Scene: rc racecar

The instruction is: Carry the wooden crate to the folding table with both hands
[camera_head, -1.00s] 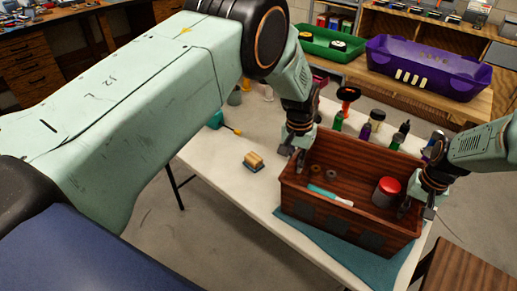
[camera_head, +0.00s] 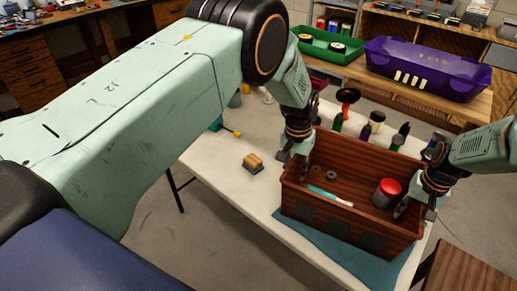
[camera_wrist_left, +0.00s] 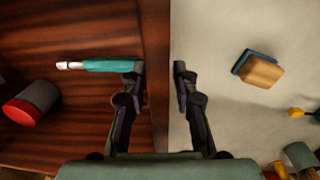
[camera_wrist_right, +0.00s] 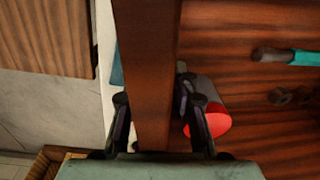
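The brown wooden crate (camera_head: 345,218) stands on the white folding table (camera_head: 232,183), partly over a teal cloth (camera_head: 335,252). Inside it are a red-lidded can (camera_head: 386,193), a teal-handled tool (camera_head: 330,197) and small rings. My left gripper (camera_head: 298,160) straddles the crate's left wall; in the left wrist view the wall (camera_wrist_left: 155,100) runs between its fingers with a narrow gap on the outer side. My right gripper (camera_head: 408,208) straddles the right wall; in the right wrist view the wall (camera_wrist_right: 148,80) runs between its spread fingers. One outer fingertip is partly hidden there.
A sponge-like block (camera_head: 254,162) lies on the table left of the crate. Several bottles (camera_head: 376,118) stand behind it. A purple bin (camera_head: 430,68) and a green tray (camera_head: 330,44) sit on a wooden bench at the back. A brown wooden surface (camera_head: 460,268) is at the lower right.

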